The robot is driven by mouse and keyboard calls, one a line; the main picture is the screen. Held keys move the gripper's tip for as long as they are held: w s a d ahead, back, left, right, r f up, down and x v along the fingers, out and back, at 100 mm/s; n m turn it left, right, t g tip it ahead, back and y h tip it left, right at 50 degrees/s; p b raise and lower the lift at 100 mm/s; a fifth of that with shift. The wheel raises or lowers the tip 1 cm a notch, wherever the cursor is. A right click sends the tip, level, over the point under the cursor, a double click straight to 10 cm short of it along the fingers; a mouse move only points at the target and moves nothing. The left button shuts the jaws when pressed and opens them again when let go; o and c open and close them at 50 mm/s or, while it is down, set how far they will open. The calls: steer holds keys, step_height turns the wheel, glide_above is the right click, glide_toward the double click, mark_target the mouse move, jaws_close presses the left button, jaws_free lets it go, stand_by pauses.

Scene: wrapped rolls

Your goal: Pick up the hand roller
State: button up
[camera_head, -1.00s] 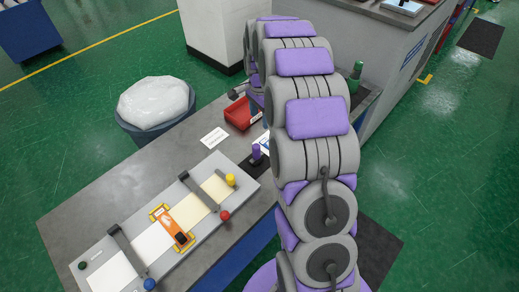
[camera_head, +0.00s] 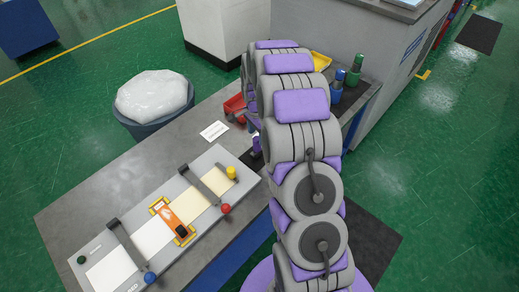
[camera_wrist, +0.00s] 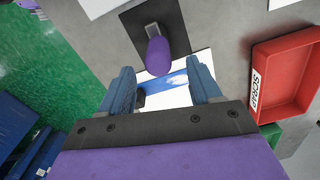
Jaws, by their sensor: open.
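The hand roller (camera_wrist: 158,56), seemingly the purple cylinder with a metal bracket, rests on a dark pad (camera_wrist: 178,18) at the top middle of the wrist view. In the head view a small purple part of it (camera_head: 256,146) shows beside my arm, which hides the rest. My gripper (camera_wrist: 162,80) is open, its two blue fingers apart. In the wrist view the roller's near end appears just beyond the gap between the fingertips. Nothing is held. I cannot tell the height of my fingers above the bench.
A red scrap bin (camera_wrist: 310,75) is right of my gripper in the wrist view. In the head view, a grey board (camera_head: 208,162) with an orange tool (camera_head: 170,213) lies on the bench. Blue and green bottles (camera_head: 353,70) stand behind my arm. A white card (camera_head: 214,131) lies flat.

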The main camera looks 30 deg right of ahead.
mark_target(255, 139)
steer(key=a+f, duration=0.2)
steer(key=f, duration=0.1)
steer(key=shift+s+f+b, duration=0.1)
steer(key=shift+f+b, duration=0.1)
steer(key=shift+b, duration=0.15)
steer(key=d, duration=0.1)
steer(key=d+f, duration=0.1)
steer(key=shift+d+f, duration=0.3)
steer(key=shift+d, duration=0.25)
steer(key=shift+c, duration=0.5)
steer(key=shift+a+r, duration=0.15)
steer(key=shift+a, duration=1.05)
steer(key=c, duration=0.4)
steer(key=shift+a, duration=0.15)
steer(key=shift+c, duration=1.8)
steer(key=shift+d, duration=0.35)
steer(key=shift+c, duration=0.7)
steer(key=shift+d, duration=0.65)
steer(key=shift+c, duration=0.3)
